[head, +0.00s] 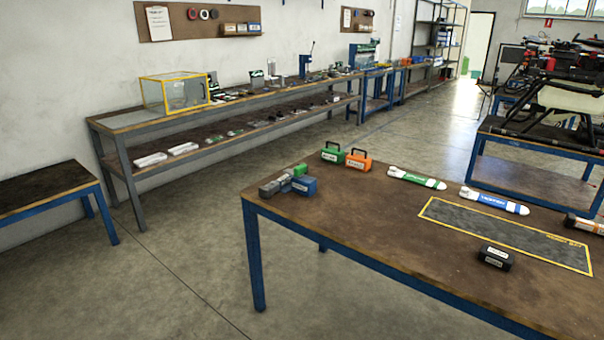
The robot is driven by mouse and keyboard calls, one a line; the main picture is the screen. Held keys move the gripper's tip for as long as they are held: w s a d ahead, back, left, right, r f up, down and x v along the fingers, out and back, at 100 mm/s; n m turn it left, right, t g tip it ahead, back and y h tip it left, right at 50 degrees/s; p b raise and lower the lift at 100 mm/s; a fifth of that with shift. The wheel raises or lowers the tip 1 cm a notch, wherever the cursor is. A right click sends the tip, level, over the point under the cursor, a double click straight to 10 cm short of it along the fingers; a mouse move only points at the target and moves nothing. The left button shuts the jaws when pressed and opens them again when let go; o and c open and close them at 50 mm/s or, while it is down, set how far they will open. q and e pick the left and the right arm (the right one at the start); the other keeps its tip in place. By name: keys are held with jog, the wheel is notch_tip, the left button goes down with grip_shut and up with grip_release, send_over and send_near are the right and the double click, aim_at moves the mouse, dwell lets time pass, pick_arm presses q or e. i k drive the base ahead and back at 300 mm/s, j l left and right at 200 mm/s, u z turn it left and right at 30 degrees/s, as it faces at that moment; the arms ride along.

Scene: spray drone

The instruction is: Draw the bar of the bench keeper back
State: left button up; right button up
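A small assembly of grey, blue and green blocks (287,183) sits at the left corner of the near work table (350,215). It looks like the bench keeper, but no label on it can be read. Its grey part (268,190) lies nearest the table's left edge, its blue block (303,186) is on the right and its green part (299,170) is behind. It is too small to tell which part is the bar or how far it is drawn. Neither of my grippers is in view.
Green (417,179) and blue (494,201) labelled cylinders lie farther right. The table's front middle is clear. A drone (565,95) stands back right.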

aim_at(298, 171)
jog(key=i+j+z, duration=0.2)
jog(key=z, duration=0.25)
jog(key=i+j+z, duration=0.2)
jog(key=z, duration=0.2)
jog(key=j, duration=0.1)
